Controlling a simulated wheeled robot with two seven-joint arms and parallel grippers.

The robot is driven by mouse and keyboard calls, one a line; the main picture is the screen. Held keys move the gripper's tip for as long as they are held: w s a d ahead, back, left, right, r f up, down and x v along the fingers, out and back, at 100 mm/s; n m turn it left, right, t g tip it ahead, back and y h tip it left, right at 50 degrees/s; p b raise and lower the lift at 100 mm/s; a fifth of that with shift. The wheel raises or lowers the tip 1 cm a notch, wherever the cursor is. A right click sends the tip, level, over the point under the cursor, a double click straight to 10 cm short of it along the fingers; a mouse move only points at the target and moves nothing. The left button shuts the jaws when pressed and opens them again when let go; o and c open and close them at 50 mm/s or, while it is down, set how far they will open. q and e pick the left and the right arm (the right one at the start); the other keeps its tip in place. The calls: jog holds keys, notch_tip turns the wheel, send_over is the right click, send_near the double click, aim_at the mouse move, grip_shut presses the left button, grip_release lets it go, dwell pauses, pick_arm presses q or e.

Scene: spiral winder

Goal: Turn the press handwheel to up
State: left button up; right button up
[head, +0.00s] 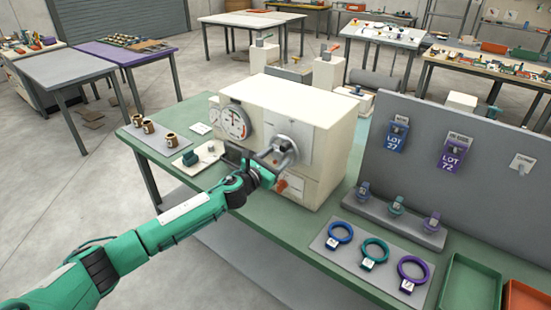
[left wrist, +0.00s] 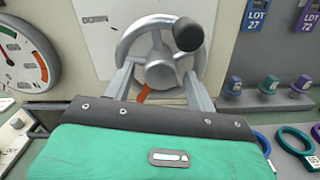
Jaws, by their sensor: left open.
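The press handwheel (head: 284,148) is a grey wheel on the front of the cream press housing (head: 321,121). In the left wrist view the handwheel (left wrist: 161,72) has a round hub, and its dark knob (left wrist: 188,34) sits at the upper right of the rim. The word DOWN is printed on the plate at upper left; no UP mark is readable. My left gripper (head: 264,163) is open in front of the wheel. Its two fingers point at the wheel's lower half, one on each side of the hub; contact is unclear. My right gripper is not in view.
A dial gauge (head: 235,122) is left of the wheel, and an orange-red knob (head: 281,186) below it. A small box with a dark knob (head: 190,158) stands left. Coloured rings (head: 375,252) and a grey upright panel (head: 447,160) are right on the green bench (head: 180,107).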

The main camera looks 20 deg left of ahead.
pick_arm(q)
jog(key=shift+c, duration=0.5)
jog(key=c, duration=0.9)
jog(key=shift+n, duration=0.3)
